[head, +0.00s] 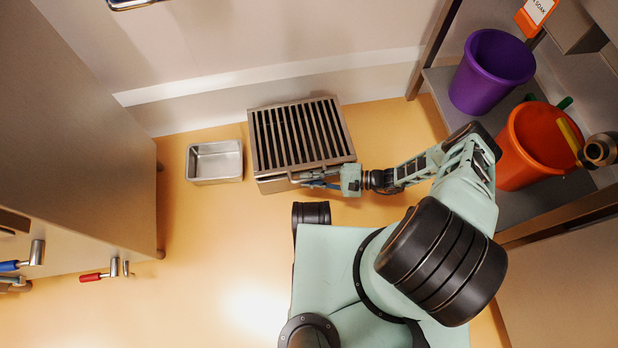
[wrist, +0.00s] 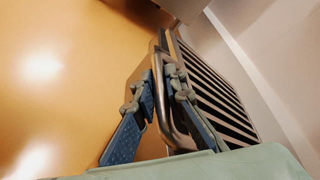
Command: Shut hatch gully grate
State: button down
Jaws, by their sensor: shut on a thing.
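The gully grate (head: 302,138) is a dark-slatted metal lid in a grey frame on a low box on the floor, near the back wall. It looks flat or nearly so; I cannot tell whether it sits fully down. In the wrist view its slats (wrist: 215,95) run along the right. My gripper (head: 308,179) is at the grate's front edge, coming from the right. In the wrist view my gripper (wrist: 160,82) has one blue-padded finger on each side of a curved metal handle (wrist: 175,128) and is shut on it. The handle is mostly hidden in the head view.
A metal tray (head: 215,162) stands on the floor just left of the grate. A purple bucket (head: 490,72) and an orange bucket (head: 538,148) stand on a shelf at right. A cabinet (head: 70,140) with coloured levers fills the left. Floor between is clear.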

jog(key=c, duration=2)
grip_release()
jog(key=shift+o, duration=0.2)
jog(key=v, duration=1.2)
